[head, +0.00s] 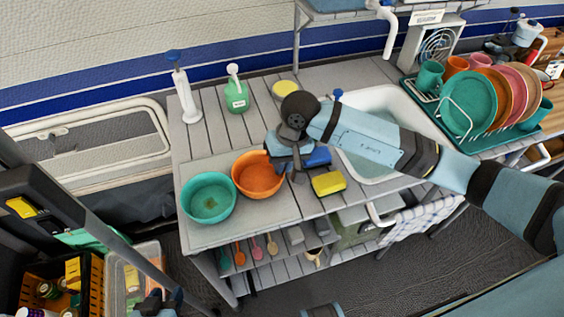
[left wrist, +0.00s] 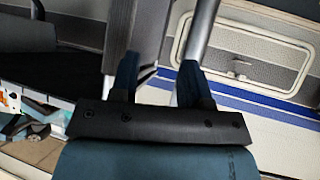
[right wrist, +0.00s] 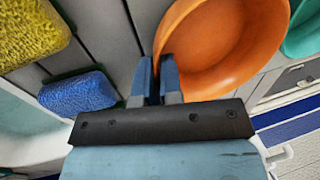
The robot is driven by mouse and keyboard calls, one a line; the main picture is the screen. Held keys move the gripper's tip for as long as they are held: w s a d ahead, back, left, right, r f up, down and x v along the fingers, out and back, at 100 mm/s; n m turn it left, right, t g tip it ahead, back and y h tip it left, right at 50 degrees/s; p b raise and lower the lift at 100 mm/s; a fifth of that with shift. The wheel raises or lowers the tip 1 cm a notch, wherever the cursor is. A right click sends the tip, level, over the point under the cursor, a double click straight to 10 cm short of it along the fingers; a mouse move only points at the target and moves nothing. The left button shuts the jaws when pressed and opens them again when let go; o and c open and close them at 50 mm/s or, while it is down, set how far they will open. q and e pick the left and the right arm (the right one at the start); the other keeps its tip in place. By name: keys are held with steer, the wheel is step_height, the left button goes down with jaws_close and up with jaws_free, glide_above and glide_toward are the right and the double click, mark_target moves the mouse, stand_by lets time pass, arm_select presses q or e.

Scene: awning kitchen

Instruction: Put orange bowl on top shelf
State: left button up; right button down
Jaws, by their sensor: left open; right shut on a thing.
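The orange bowl (head: 257,176) stands on the slatted counter, right of a teal bowl (head: 208,198). My right gripper (head: 291,168) is at the orange bowl's right side. In the right wrist view its fingers (right wrist: 158,78) are closed on the near rim of the orange bowl (right wrist: 225,45). My left gripper (head: 157,302) is low at the bottom left of the head view, away from the counter. The left wrist view shows its fingers (left wrist: 160,78) apart, with nothing held. A raised shelf (head: 345,12) above the counter is partly cut off by the top edge.
A yellow sponge (head: 328,183) and a blue sponge (head: 318,156) lie right of the bowl. A green soap bottle (head: 236,94) and white pump (head: 184,92) stand behind. A sink (head: 372,130) and dish rack (head: 470,105) are right. Utensils hang below the counter.

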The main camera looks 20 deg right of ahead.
steer(key=shift+f+b, duration=0.25)
steer(key=shift+b, duration=0.15)
steer(key=c, duration=1.3)
jaws_free()
steer(key=shift+r, duration=0.15)
